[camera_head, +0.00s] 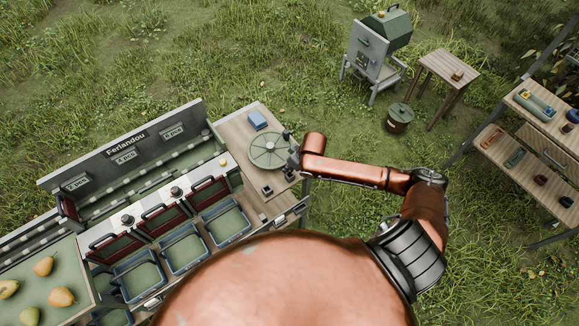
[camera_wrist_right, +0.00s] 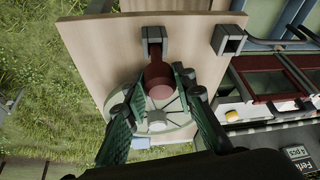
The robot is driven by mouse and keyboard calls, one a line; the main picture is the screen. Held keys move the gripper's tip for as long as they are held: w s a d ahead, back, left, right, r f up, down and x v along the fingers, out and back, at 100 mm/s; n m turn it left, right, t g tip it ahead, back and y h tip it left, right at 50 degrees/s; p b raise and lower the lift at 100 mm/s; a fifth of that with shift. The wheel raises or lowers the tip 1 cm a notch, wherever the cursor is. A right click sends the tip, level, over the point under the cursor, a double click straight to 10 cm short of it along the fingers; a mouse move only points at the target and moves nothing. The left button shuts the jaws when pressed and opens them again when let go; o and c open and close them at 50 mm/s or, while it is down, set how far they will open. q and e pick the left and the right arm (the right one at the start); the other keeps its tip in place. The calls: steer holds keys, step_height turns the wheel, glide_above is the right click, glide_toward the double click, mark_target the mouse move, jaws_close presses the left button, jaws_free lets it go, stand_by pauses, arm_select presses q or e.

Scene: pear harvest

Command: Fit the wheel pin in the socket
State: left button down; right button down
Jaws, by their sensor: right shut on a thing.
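The wheel pin (camera_wrist_right: 158,75) is dark red with a rounded end, seen in the right wrist view between the fingers of my right gripper (camera_wrist_right: 155,92). Its narrow end points at a grey square socket (camera_wrist_right: 153,34) on the wooden table and overlaps it in the picture; I cannot tell whether it is inside. The pale green spoked wheel (camera_wrist_right: 178,128) lies behind the fingers; it also shows in the head view (camera_head: 268,152). In the head view my right gripper (camera_head: 293,157) is beside the wheel, its fingers mostly hidden. My left gripper is not in view.
A second grey socket (camera_wrist_right: 229,40) stands on the wooden table (camera_head: 238,128). A blue box (camera_head: 258,120) lies behind the wheel. Blue trays (camera_head: 226,222) and a sign panel (camera_head: 125,145) are to the left. Grass is open to the right, before a shelf (camera_head: 530,150).

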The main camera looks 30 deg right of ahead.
steer(key=shift+f, duration=0.3)
steer(key=shift+f, duration=0.35)
steer(key=shift+f, duration=0.2)
steer(key=shift+f, duration=0.5)
stand_by(0.3)
steer(key=c, duration=1.5)
jaws_free()
steer(key=shift+o, duration=0.5)
steer(key=o, duration=0.4)
steer(key=shift+c, duration=0.2)
